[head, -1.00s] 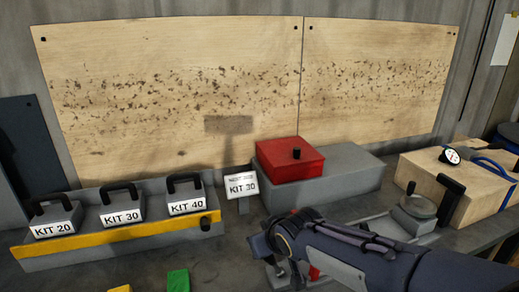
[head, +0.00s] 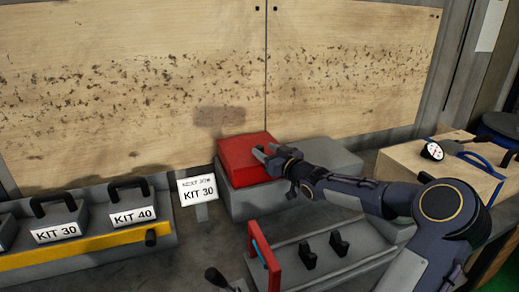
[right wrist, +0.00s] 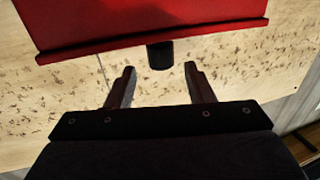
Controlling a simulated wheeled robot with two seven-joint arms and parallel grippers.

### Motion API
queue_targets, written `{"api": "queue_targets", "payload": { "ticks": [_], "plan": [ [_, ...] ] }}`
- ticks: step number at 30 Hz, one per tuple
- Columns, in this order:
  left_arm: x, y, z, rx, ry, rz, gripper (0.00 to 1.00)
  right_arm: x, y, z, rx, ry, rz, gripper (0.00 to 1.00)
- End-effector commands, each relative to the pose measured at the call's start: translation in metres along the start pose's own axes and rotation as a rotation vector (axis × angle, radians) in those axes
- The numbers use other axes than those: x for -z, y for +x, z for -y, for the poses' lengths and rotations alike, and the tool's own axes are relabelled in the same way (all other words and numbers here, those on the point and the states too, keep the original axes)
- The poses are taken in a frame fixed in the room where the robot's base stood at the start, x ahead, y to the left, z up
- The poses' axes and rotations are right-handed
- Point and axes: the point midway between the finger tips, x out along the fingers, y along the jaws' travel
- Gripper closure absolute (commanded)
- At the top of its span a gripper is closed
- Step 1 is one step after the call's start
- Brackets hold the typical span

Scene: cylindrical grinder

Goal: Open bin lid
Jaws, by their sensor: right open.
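The red bin lid (head: 236,158) sits flat and closed on the left part of a grey bin (head: 322,154). In the right wrist view the red lid (right wrist: 150,22) fills the top, with its black knob (right wrist: 160,55) below the lid's edge. My right gripper (head: 266,153) is at the lid's right side, open and empty. In the right wrist view its fingertips (right wrist: 159,70) stand on either side of the knob's line, with the knob just ahead of them. Contact is not visible. In the head view the gripper hides the knob. My left gripper is not in view.
A KIT 30 sign (head: 198,192) stands left of the bin. Kit boxes (head: 132,208) with black handles stand on a yellow-edged rack. A grey fixture with a red end plate (head: 265,258) lies in front. A wooden box with a dial gauge (head: 432,151) is at right.

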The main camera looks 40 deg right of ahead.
Motion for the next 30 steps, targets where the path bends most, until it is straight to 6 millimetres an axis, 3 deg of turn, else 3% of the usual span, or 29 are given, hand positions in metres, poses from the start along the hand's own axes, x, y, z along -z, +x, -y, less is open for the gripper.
{"api": "queue_targets", "payload": {
  "ticks": [7, 17, 28, 30],
  "plan": [
    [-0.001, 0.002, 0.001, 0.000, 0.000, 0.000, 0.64, -0.001, 0.030, 0.001, 0.002, 0.001, 0.001, 0.52],
    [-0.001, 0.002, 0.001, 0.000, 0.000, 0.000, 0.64, -0.001, 0.035, 0.001, 0.000, -0.001, 0.004, 0.52],
    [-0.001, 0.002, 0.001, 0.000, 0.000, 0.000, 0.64, -0.001, 0.035, 0.001, 0.000, -0.001, 0.004, 0.98],
    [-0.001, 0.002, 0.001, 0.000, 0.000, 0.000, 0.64, -0.001, 0.035, 0.001, 0.000, -0.001, 0.004, 1.00]
  ]
}}
